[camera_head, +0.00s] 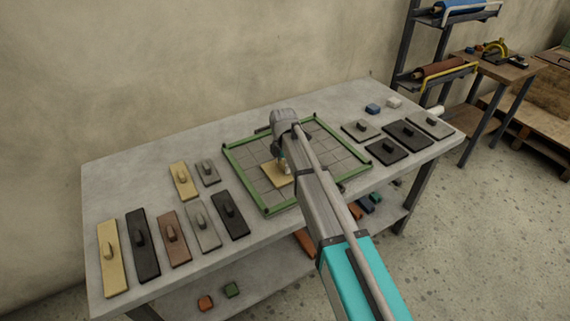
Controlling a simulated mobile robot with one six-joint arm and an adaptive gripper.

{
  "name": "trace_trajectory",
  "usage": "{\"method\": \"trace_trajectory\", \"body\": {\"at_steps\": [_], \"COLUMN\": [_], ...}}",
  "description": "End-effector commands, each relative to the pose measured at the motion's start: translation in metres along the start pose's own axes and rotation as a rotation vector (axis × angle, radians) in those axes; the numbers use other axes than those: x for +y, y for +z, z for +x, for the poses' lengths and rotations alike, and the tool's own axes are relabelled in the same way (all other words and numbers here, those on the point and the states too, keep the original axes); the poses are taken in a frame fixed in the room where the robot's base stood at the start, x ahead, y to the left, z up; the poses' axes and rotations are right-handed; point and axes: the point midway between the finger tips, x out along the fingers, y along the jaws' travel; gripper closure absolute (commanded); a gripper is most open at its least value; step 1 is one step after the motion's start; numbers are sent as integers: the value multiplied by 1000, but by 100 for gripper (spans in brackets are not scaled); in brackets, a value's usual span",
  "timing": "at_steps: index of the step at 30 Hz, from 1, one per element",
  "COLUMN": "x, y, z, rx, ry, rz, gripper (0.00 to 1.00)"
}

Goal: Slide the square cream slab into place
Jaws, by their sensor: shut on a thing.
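The square cream slab (275,177) is inside the green-edged grid frame (243,183), left of the frame's middle. My gripper (283,166) is over the slab and shut on it, probably by its knob, which my arm partly hides. The slab looks flat on or just above the grid; I cannot tell which. My arm covers the right side of the slab and part of the grid to its right. The other visible grid squares (320,143) are bare.
To the left lie several knobbed slabs, including a long cream one (112,258) and a smaller cream one (183,180). Grey and black slabs (403,135) lie to the right. Bare table (130,180) lies at the back left.

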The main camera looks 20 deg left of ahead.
Motion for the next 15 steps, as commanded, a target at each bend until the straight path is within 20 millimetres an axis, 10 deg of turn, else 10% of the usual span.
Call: {"method": "trace_trajectory", "body": {"at_steps": [15], "x": [-13], "y": [-13], "z": [0], "rx": [5], "ry": [-5], "rz": [-2], "gripper": [96]}}
